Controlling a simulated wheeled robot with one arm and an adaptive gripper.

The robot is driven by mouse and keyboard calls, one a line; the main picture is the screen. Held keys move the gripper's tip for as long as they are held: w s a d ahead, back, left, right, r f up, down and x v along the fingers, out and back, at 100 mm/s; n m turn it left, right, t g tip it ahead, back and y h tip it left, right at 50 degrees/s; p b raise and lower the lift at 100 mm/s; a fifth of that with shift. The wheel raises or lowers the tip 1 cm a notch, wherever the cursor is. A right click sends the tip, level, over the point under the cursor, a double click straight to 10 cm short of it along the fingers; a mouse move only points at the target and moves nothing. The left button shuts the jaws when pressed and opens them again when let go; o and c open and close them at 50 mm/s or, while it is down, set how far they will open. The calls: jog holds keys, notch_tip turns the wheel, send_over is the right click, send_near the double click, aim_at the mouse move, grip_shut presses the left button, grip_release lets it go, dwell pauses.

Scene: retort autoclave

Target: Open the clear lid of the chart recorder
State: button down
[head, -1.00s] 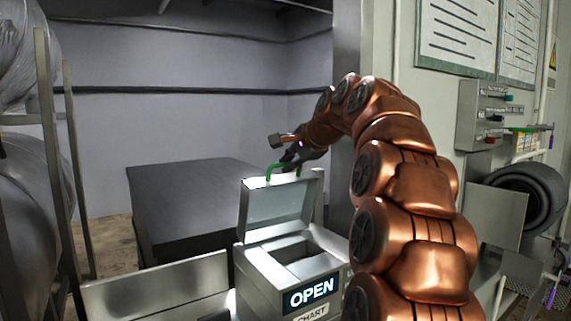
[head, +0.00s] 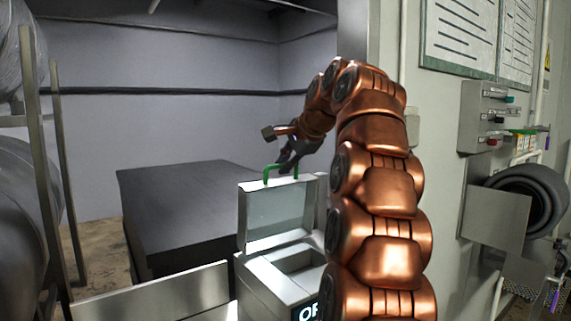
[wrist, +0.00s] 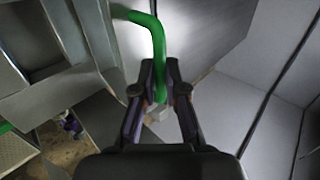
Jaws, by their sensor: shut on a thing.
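The chart recorder (head: 268,290) is a pale metal box in the lower middle of the head view. Its clear lid (head: 275,217), a framed pane, stands raised and roughly upright at the back of the box. The inside of the box shows below it. A green handle (head: 267,176) is on the lid's top edge. My gripper (head: 287,165) is at the handle's right end. In the wrist view my gripper (wrist: 160,88) is shut on the green handle (wrist: 155,38), with the bar between its fingers. My arm hides the recorder's right side and most of its OPEN sign.
A dark flat-topped table (head: 180,205) stands behind the recorder. A metal rack (head: 45,160) with large cylinders is at the left. A control box (head: 488,115) and a dark roll (head: 530,195) are on the right wall. The space above the table is clear.

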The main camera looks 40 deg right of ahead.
jog(key=shift+r, duration=0.25)
jog(key=c, duration=1.4)
grip_release()
jog(key=shift+s, duration=0.1)
jog(key=shift+c, duration=0.2)
jog(key=shift+o, duration=1.2)
jog(key=shift+f, duration=0.15)
jog(key=s+r, duration=0.1)
jog(key=s, duration=0.6)
jog(key=s+a+r, duration=0.1)
jog(key=s+r, duration=0.1)
jog(key=s, duration=0.6)
jog(key=shift+s+a+r, duration=0.2)
jog(key=shift+s+r, duration=0.05)
